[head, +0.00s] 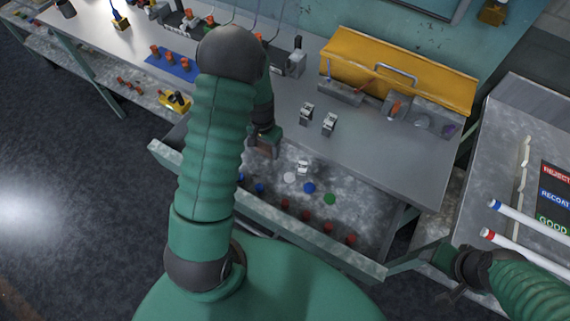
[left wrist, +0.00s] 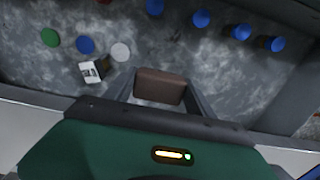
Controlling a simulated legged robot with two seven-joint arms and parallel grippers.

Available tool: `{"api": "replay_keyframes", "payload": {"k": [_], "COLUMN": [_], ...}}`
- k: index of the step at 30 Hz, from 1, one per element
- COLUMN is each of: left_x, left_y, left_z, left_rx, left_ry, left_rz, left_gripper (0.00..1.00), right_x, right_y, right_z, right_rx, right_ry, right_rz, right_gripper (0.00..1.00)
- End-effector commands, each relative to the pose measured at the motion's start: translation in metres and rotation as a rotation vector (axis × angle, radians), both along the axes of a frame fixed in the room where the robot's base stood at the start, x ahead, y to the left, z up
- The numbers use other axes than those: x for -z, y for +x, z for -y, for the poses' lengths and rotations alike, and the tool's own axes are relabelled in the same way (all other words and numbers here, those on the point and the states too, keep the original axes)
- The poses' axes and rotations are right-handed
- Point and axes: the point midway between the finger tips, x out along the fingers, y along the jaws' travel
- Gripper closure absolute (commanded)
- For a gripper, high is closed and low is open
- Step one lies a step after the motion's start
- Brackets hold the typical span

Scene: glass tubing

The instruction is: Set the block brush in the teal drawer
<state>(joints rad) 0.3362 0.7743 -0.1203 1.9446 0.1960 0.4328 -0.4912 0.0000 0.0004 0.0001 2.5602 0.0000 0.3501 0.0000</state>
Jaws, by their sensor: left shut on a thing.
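The block brush (left wrist: 160,86) is a brown block held between the two fingers of my left gripper (left wrist: 162,98). In the head view the brush (head: 263,150) shows as a small brown patch below the left gripper (head: 264,138), partly hidden by it. The teal drawer (head: 366,267) is pulled out below the bench, and the brush is over its left part. I cannot tell whether the brush touches the drawer floor. My right gripper (head: 458,289) is dark and small at the lower right, and its jaws are unclear.
The drawer holds several blue caps (left wrist: 201,18), a green cap (head: 330,199), a white cap (head: 290,177), a small white-labelled item (head: 302,167) and several red-brown pieces (head: 327,227). A yellow toolbox (head: 399,72) stands on the bench. White tubes (head: 527,217) lie at right.

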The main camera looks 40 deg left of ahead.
Motion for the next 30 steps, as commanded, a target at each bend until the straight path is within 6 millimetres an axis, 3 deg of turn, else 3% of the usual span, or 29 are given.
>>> {"api": "replay_keyframes", "payload": {"k": [6, 15, 24, 25, 30], "left_x": [0.045, 0.095, 0.1, 0.1, 0.099], "left_y": [-0.003, -0.002, -0.002, -0.002, -0.001], "left_z": [-0.001, -0.002, -0.002, -0.002, -0.001], "left_rx": [-0.001, -0.002, -0.001, -0.001, -0.001], "left_ry": [-0.001, -0.002, -0.002, -0.002, -0.001], "left_rz": [-0.004, -0.002, 0.0, 0.0, 0.0], "left_gripper": [0.75, 0.75, 0.75, 0.36, 0.15], "right_x": [-0.002, -0.003, -0.002, -0.001, -0.002], "right_y": [0.0, 0.0, 0.0, 0.0, 0.0], "right_z": [0.0, 0.0, 0.0, 0.0, 0.0], "right_rx": [0.0, 0.0, 0.0, 0.0, 0.0], "right_ry": [0.0, 0.0, 0.0, 0.0, 0.0], "right_rz": [0.001, 0.001, 0.001, 0.001, 0.001], "right_gripper": [0.43, 0.43, 0.43, 0.43, 0.43]}}
